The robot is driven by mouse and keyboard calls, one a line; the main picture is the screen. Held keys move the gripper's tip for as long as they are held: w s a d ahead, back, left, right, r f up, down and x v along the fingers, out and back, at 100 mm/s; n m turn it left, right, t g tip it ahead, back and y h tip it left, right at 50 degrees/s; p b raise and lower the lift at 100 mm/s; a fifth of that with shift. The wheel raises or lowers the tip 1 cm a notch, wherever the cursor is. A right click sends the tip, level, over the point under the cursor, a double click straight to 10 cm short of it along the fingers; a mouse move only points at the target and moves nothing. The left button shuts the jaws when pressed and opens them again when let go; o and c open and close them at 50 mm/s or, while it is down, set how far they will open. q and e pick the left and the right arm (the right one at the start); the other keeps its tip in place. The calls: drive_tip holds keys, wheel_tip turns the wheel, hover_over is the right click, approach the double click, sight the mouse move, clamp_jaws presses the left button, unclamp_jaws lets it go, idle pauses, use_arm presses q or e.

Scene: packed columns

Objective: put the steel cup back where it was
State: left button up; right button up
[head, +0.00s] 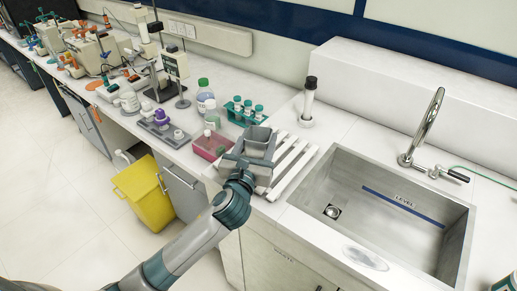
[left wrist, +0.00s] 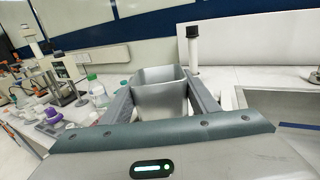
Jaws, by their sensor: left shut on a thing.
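The steel cup (head: 259,137) is a grey, square-sided, open-topped vessel. My left gripper (head: 247,158) is shut on it, above the white slatted rack by the sink. In the left wrist view the cup (left wrist: 160,92) stands upright between the two fingers of my left gripper (left wrist: 161,103), one on each side. Its lower part is hidden by the gripper body, so I cannot tell whether its base touches the rack. My right gripper is not in view.
The white slatted rack (head: 294,170) lies left of the sink (head: 345,165). Close by are a pink box (head: 209,147), a teal tube rack (head: 243,117), a green-capped bottle (head: 205,101) and a black-topped white device (head: 308,100). A curved tap (head: 427,125) rises behind the sink.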

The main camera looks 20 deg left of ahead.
sight(256, 156)
use_arm(q)
wheel_tip(256, 156, down, 4)
drive_tip(key=shift+r, duration=0.25)
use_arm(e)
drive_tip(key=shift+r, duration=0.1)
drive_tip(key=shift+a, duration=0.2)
use_arm(q)
drive_tip(key=o, duration=1.5)
drive_tip(key=shift+f, duration=0.15)
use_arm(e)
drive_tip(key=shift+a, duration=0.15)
